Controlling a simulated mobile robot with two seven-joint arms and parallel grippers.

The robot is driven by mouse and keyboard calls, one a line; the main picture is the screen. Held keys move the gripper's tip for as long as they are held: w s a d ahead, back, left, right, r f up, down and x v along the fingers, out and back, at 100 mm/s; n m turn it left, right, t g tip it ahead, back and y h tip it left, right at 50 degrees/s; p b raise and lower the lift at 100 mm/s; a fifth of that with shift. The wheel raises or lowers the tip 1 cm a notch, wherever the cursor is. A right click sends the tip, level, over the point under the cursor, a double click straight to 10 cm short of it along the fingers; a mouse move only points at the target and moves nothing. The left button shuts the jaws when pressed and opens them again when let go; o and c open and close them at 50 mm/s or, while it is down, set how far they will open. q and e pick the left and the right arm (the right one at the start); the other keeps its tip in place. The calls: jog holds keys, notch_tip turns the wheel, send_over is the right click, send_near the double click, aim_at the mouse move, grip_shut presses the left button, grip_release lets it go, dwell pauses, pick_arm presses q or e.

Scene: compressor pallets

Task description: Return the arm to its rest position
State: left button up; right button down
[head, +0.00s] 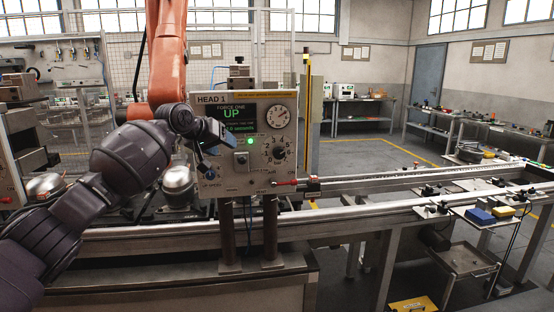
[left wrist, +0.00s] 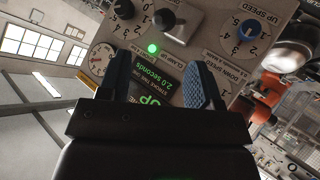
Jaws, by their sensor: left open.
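My left arm comes in from the lower left in the head view. I cannot tell whether the fingers touch the panel. My right gripper is in neither view.
An orange robot arm (head: 167,50) stands just behind my left wrist. Metallic domed compressors (head: 176,178) sit left of the panel. Conveyor rails (head: 420,178) run to the right, with a side tray (head: 468,262) below. A wire fence (head: 110,70) stands behind. Open floor shows at the back right.

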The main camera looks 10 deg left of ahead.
pick_arm(q)
jog(key=d+r+m+t, duration=0.4)
jog(key=r+t, duration=0.1)
jog(key=r, duration=0.1)
jog(key=s+d+f+m+t, duration=0.1)
jog(key=s+f, duration=0.4)
jog(key=f, duration=0.5)
jog(key=s+d+f+m+t, duration=0.1)
jog(key=s+f+m, duration=0.1)
jog(key=s+f, duration=0.5)
jog(key=s+a+f+n+g+y, duration=0.1)
jog(key=s+a+f+n+y, duration=0.1)
jog(key=s+f, duration=1)
jog(key=s+a+f+n+g+y, duration=0.1)
jog(key=s+a+f, duration=0.3)
jog(key=s+f, duration=0.8)
jog(key=s+a+f+n+g+y, duration=0.2)
jog(key=s+a+f+n+g, duration=0.1)
jog(key=s+f, duration=0.9)
jog(key=s, duration=0.2)
jog(key=shift+s+a+f+y, duration=0.3)
jog(key=shift+f, duration=0.05)
